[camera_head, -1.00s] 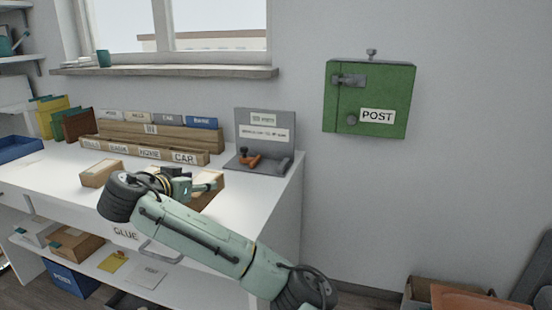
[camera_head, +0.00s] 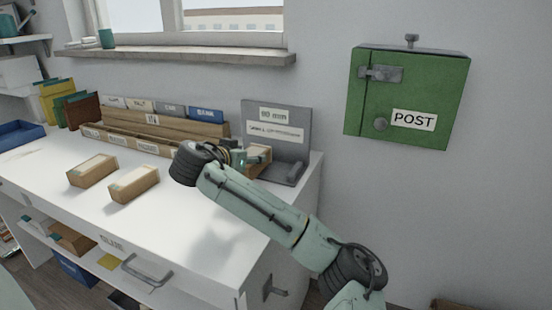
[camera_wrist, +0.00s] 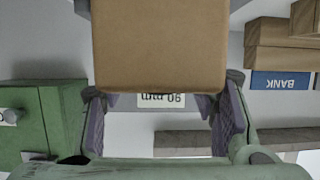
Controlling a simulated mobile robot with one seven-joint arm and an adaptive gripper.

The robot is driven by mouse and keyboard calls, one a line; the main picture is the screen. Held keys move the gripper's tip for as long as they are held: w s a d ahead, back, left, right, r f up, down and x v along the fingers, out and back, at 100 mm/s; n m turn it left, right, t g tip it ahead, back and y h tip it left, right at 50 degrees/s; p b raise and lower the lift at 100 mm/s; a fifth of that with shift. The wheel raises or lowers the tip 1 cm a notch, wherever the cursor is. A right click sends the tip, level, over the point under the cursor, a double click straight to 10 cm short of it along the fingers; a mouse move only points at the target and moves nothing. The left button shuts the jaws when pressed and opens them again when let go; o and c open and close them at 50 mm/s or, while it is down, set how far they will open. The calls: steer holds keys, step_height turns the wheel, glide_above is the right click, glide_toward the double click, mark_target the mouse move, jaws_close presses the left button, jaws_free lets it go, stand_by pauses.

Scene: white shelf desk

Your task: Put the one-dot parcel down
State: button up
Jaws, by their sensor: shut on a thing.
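My gripper (camera_head: 247,158) is shut on a plain brown parcel (camera_head: 259,161), held in front of the grey gauge stand (camera_head: 278,122) at the desk's right end. In the wrist view the parcel (camera_wrist: 160,45) fills the upper middle, between the purple-grey finger pads. No dot shows on its visible faces. I cannot tell whether it touches the stand's base. Two other brown parcels, one (camera_head: 92,170) at left and one (camera_head: 134,184) nearer the middle, lie apart on the white desk top (camera_head: 190,225). Their dot marks cannot be read.
A wooden file rack (camera_head: 165,128) with labelled dividers stands behind the parcels. A green POST box (camera_head: 407,98) hangs on the wall at right. A blue tray (camera_head: 20,137) is at far left. The desk's front middle is clear.

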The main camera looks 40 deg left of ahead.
steer(key=w, duration=0.3)
steer(key=w+d+p, duration=0.1)
steer(key=w, duration=0.4)
steer(key=shift+w+d+f+p, duration=0.3)
steer(key=shift+w+f+p, duration=0.05)
steer(key=shift+w+p, duration=0.05)
steer(key=shift+w+d, duration=0.2)
steer(key=shift+w, duration=0.4)
steer(key=f, duration=0.1)
steer(key=f+p, duration=0.1)
steer(key=shift+s+a+f, duration=0.1)
steer(key=shift+s+f, duration=0.1)
steer(key=shift+f, duration=0.65)
steer(key=shift+f, duration=0.15)
steer(key=o, duration=1.5)
steer(key=shift+c, duration=0.2)
